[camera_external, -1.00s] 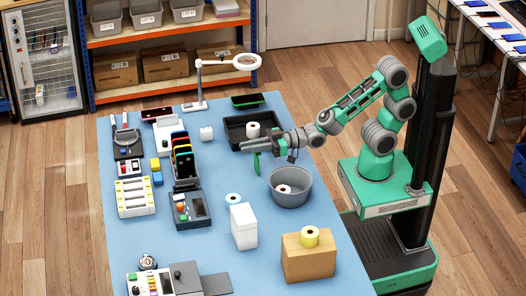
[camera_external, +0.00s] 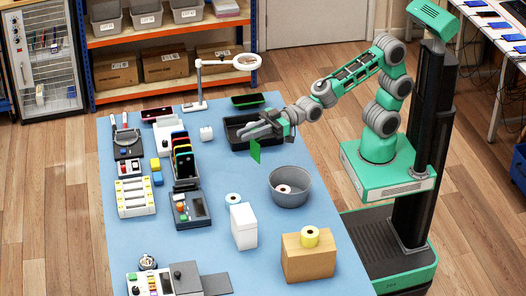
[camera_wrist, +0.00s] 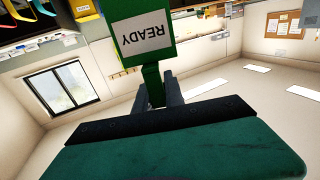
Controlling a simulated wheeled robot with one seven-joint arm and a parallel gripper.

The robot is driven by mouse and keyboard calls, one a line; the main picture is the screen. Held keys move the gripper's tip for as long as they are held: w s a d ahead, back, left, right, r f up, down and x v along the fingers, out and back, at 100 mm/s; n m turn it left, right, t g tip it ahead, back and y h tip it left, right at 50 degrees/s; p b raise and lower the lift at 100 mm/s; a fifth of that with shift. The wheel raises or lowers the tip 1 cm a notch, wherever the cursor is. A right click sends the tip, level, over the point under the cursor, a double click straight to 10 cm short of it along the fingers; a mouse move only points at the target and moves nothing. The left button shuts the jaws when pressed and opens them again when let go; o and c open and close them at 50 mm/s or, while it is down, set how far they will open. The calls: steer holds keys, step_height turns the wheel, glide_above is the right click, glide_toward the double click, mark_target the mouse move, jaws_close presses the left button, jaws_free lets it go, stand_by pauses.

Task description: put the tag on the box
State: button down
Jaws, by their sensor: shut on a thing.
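My gripper (camera_external: 256,134) is shut on a green tag (camera_external: 255,151), which hangs below the fingers above the blue table. In the wrist view the tag (camera_wrist: 149,38) has a white face reading READY, upside down, and its narrow stem sits between my fingers (camera_wrist: 160,95). A white box (camera_external: 244,232) stands upright on the table, nearer the camera than the tag. A brown cardboard box (camera_external: 307,265) stands to its right with a yellow roll (camera_external: 310,236) on top. I cannot tell which box the task means. Neither touches the tag.
A grey bowl (camera_external: 290,195) holding a white roll lies right of the tag. A black tray (camera_external: 233,140) is behind my gripper. A phone rack (camera_external: 185,183) and devices line the left side, and a magnifier lamp (camera_external: 203,85) stands at the back.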

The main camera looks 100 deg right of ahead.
steer(key=s+a+r+n+g+y, duration=0.2)
steer(key=a+r+n+y, duration=0.15)
steer(key=a, duration=0.25)
steer(key=s+a+r+n+g+y, duration=0.2)
steer(key=s+a+r+y, duration=0.1)
steer(key=a+r, duration=0.3)
steer(key=w+a+f+p, duration=0.1)
steer(key=w+a+f, duration=0.2)
steer(key=w+f, duration=0.3)
steer(key=w+a+f+p, duration=0.1)
steer(key=w+a+f, duration=0.3)
steer(key=w+f, duration=0.2)
step_height(320, 180, down, 3)
steer(key=shift+w+a+r, duration=0.15)
steer(key=shift+w, duration=0.2)
steer(key=shift+m, duration=0.25)
steer(key=shift+f, duration=0.2)
steer(key=c, duration=1.4)
jaws_free()
